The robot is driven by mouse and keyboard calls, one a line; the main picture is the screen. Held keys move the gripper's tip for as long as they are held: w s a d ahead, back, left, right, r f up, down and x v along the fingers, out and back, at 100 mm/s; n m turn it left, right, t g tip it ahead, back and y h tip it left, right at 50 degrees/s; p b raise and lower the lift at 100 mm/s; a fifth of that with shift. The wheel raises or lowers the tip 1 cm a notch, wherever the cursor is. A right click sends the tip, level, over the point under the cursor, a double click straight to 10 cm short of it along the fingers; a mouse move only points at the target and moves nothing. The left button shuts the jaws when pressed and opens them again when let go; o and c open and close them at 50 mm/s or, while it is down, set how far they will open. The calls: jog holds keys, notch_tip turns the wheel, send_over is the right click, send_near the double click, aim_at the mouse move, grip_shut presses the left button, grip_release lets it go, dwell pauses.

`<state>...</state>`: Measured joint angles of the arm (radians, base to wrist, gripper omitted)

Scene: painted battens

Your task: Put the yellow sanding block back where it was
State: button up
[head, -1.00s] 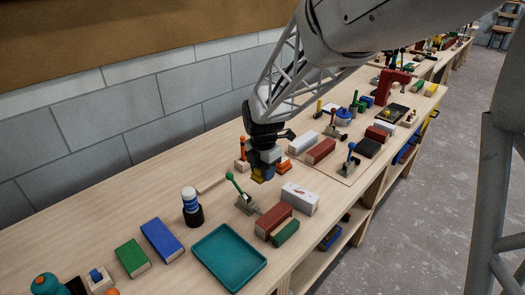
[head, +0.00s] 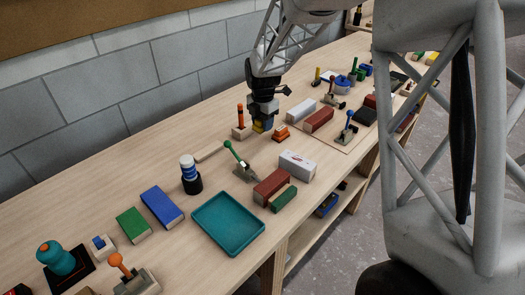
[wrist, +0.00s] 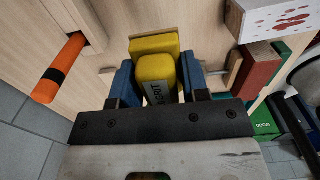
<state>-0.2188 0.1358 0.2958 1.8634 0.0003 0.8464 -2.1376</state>
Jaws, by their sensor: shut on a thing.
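My gripper (head: 262,126) is over the workbench, just right of a wooden block with an upright orange peg (head: 241,116). In the wrist view its two blue fingertips (wrist: 158,84) are shut on the yellow sanding block (wrist: 156,68), which has a dark side with pale lettering ending in "GRIT". Another yellow surface (wrist: 153,44) shows just beyond it; I cannot tell whether it is a separate thing. In the head view only a small yellow patch (head: 257,127) shows by the fingers. The block's underside and any gap to the bench are hidden.
An orange piece (head: 281,132) lies just right of the gripper. A green-handled clamp (head: 241,165), white box (head: 297,164), red-brown block (head: 270,186) and teal tray (head: 229,251) stand nearer the front. A thin wooden strip (head: 209,152) lies left. Bare bench lies along the wall.

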send_over(262, 151)
jog(key=shift+w+d+f, duration=0.1)
jog(key=shift+f, duration=3.05)
jog(key=shift+f, duration=1.85)
jog(key=shift+f, duration=0.15)
jog(key=o, duration=0.9)
